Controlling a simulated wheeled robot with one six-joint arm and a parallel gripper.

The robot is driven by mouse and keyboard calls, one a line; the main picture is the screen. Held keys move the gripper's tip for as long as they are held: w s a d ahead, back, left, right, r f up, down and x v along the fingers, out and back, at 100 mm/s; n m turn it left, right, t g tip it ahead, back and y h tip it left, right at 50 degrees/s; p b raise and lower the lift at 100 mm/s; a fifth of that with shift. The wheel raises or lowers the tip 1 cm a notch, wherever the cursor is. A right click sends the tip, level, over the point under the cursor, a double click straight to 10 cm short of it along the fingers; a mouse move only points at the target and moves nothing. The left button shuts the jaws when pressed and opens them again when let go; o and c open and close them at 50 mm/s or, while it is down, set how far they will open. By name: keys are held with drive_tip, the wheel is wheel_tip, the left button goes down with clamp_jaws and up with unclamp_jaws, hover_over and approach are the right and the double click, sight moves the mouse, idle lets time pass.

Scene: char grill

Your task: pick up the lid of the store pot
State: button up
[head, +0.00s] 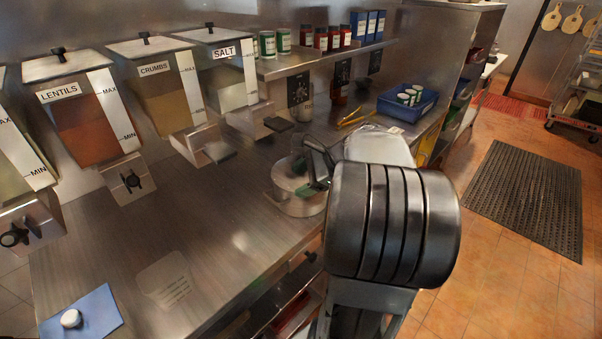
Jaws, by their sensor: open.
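The store pot (296,206) is a round metal pot standing on the steel counter near the middle of the head view. Its shiny lid (288,172) sits on top. My gripper (318,167) is open at the right side of the lid, over the pot's right edge. The gripper and my large arm link cover part of the pot's right side. I cannot tell whether the fingers touch the lid or whether its knob lies between them.
Dispensers for lentils (84,120), crumbs (160,95) and salt (224,75) hang along the left wall. A blue tray (407,112) with small tins stands at the back right. The counter (215,230) is mostly clear left of the pot.

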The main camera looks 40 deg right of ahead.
drive_tip(key=s+d+r+m+t, duration=0.15)
drive_tip(key=d+m+t, duration=0.35)
drive_tip(key=d+m, duration=0.5)
drive_tip(key=w+a+f, duration=0.1)
drive_tip(key=w, duration=0.2)
drive_tip(key=w+a+f+n, duration=0.1)
drive_tip(key=w+f, duration=0.1)
drive_tip(key=w, duration=0.2)
drive_tip(key=w+a+f+n+p, duration=0.1)
drive_tip(key=w, duration=0.3)
drive_tip(key=shift+w+f, duration=0.2)
drive_tip(key=shift+f, duration=0.05)
drive_tip(key=c, duration=1)
drive_tip(key=shift+c, duration=0.3)
drive_tip(key=shift+r, duration=0.15)
